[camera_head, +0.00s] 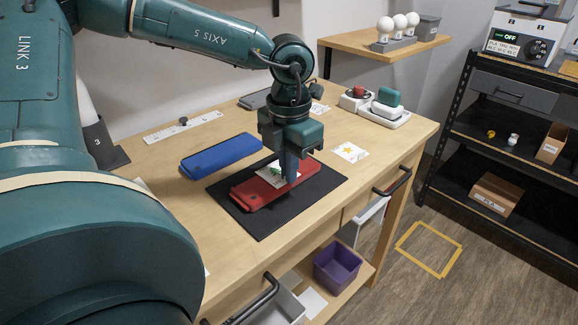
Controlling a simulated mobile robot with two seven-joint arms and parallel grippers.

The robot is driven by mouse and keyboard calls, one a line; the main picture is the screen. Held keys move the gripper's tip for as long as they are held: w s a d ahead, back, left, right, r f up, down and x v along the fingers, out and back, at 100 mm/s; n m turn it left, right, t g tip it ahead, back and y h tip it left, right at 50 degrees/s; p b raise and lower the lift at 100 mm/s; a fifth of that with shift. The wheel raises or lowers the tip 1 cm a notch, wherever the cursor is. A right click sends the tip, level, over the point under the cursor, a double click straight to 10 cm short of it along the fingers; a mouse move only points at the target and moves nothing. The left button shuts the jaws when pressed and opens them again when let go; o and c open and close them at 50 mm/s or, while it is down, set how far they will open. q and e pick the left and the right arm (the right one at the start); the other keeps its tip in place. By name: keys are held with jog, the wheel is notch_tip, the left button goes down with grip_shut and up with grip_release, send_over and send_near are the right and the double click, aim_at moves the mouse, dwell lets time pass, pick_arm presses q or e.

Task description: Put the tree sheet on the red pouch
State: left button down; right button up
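The red pouch (250,195) lies flat on a black mat (262,222) on the wooden table. The tree sheet (268,175), a small white sheet with a green print, shows over the pouch's far part, partly hidden behind my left gripper. My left gripper (291,178) points down at the sheet and the pouch's right half. Its fingers overlap in this view, so I cannot tell whether it is open, shut or holding the sheet. I also cannot tell whether the sheet rests on the pouch or is just above it. My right gripper is not in view.
A blue pouch (221,154) lies behind the mat. A star sheet (350,152) lies to its right. A white ruler strip (184,128) and a white tray (384,117) are farther back. A purple bin (337,267) stands on the lower shelf. The table's front right is clear.

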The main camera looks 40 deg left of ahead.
pick_arm(q)
jog(key=shift+f, duration=0.15)
jog(key=c, duration=1.7)
grip_release()
notch_tip(320, 180, up, 12)
jog(key=p, duration=0.1)
jog(key=shift+r, duration=0.25)
